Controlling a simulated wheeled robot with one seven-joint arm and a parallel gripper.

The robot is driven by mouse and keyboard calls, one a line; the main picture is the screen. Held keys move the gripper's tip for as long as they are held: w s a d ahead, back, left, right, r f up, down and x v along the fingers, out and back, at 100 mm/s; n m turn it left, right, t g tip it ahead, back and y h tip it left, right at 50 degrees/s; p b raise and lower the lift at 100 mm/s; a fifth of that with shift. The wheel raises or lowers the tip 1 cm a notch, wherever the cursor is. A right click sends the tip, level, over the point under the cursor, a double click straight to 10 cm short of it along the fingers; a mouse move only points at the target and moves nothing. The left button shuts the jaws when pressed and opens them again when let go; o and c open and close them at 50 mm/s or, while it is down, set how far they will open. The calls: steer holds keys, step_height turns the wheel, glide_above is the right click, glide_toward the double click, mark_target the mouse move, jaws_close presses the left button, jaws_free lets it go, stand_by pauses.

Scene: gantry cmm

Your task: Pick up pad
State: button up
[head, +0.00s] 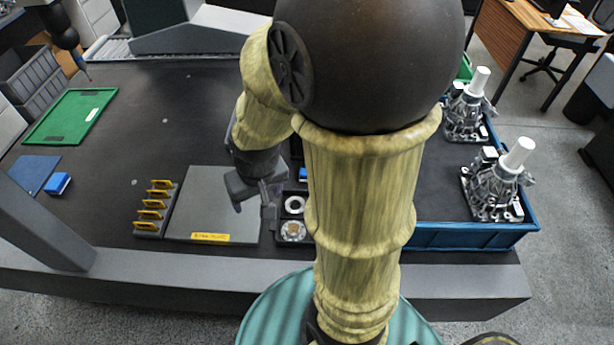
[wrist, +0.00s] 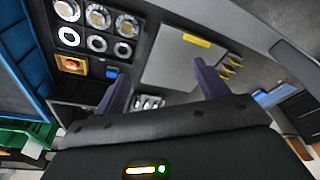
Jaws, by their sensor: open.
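A small blue block with a pale side (head: 57,183), which may be the pad, lies at the left of the dark table in the head view. It is beside a flat dark-blue sheet (head: 36,173), which could also be the pad. A blue piece also shows at the right of the wrist view (wrist: 273,95). My gripper (head: 256,205) is over the table's near middle, well to the right of both. Its two fingers are apart and empty in the wrist view (wrist: 156,72). My arm hides part of the table's middle.
A grey plate with a yellow label (head: 210,205) and a rack of yellow pieces (head: 155,208) are left of my gripper. A part tray with metal rings (head: 293,217) is close right. A blue bin (head: 450,237) holds metal castings. A green tray (head: 70,117) is far left.

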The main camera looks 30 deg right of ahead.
steer(key=w+d+f+m+h+b, duration=0.1)
steer(key=w+d+f+m+b, duration=0.2)
steer(key=w+d+f+b, duration=0.4)
steer(key=w+d+f+m+t+h+b, duration=0.1)
steer(key=w+d+f+m+b, duration=0.2)
steer(key=w+d+f+b, duration=0.4)
steer(key=w+d+f, duration=0.2)
steer(key=d, duration=0.7)
steer(key=shift+f+m+h, duration=0.15)
steer(key=shift+m+h, duration=0.25)
steer(key=shift+w, duration=0.1)
steer(key=b+x, duration=0.2)
steer(key=x, duration=0.9)
steer(key=shift+f, duration=0.4)
steer(key=shift+w+d+f, duration=0.1)
steer(key=shift+w+f, duration=0.05)
steer(key=shift+f, duration=0.05)
